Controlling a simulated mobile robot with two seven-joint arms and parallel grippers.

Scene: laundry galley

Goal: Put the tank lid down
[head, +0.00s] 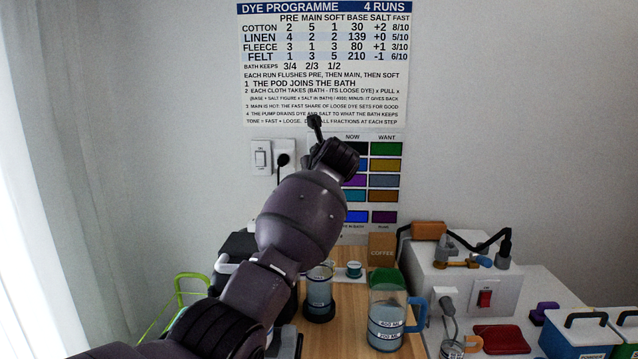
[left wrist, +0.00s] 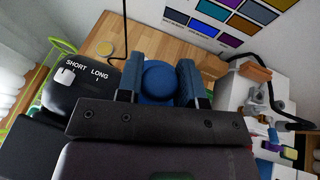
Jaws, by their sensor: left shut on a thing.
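In the left wrist view my left gripper (left wrist: 159,66) is shut on a round blue knob-like piece, the visible part of the tank lid (left wrist: 158,84). The knob sits between the two dark blue finger pads. The rest of the lid is hidden by the gripper body, and I cannot tell whether it touches anything below. In the head view my left arm rises through the middle, and the lid does not show. No tank can be clearly made out. My right gripper is in neither view.
A black unit with a SHORT/LONG switch (left wrist: 85,85) is left of the gripper. On the wooden counter (head: 345,325) stand a measuring jug (head: 384,310) with a blue handle and a glass beaker (head: 319,288). A white machine (head: 475,275) and blue box (head: 575,335) are at right.

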